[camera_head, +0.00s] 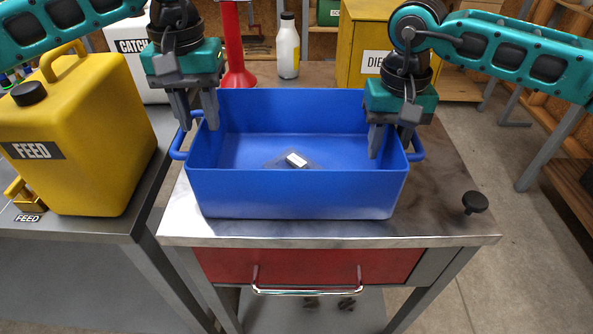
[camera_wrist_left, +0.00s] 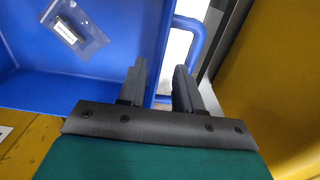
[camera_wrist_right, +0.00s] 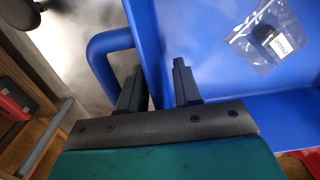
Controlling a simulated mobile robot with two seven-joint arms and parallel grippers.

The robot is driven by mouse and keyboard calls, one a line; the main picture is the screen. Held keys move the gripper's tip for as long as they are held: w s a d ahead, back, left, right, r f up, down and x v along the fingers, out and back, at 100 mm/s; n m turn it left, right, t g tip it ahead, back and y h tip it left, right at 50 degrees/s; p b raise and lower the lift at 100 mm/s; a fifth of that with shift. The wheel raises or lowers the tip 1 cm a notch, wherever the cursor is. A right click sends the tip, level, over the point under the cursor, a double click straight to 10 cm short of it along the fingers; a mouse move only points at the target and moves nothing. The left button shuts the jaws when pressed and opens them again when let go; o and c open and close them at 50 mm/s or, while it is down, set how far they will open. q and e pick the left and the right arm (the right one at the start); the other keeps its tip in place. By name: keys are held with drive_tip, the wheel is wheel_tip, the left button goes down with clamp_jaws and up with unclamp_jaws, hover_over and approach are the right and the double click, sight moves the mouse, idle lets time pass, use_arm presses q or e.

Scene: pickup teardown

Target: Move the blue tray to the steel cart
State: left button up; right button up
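The blue tray (camera_head: 300,192) sits level on the metal top (camera_head: 445,222) of a steel-topped unit with a red drawer. It has a looped handle at each end and holds a small clear bag with a white-labelled dark item (camera_head: 296,160). My left gripper (camera_head: 199,130) straddles the tray's left end wall, one finger inside and one outside by the handle (camera_wrist_left: 198,45); its fingers are apart. My right gripper (camera_head: 388,150) straddles the right end wall the same way, fingers apart, beside the other handle (camera_wrist_right: 92,60). Finger contact with the walls cannot be told.
A yellow FEED can (camera_head: 90,150) stands on a grey table at left. Behind the tray are a red cone-like stand (camera_head: 235,50), a white bottle (camera_head: 287,48) and a yellow box (camera_head: 362,40). A black knob (camera_head: 475,202) is at the right. Floor is open at right.

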use_arm(q)
drive_tip(key=shift+r, duration=0.55)
use_arm(e)
drive_tip(key=shift+r, duration=0.15)
wheel_tip(320, 180, up, 12)
drive_tip(key=shift+f, duration=0.1)
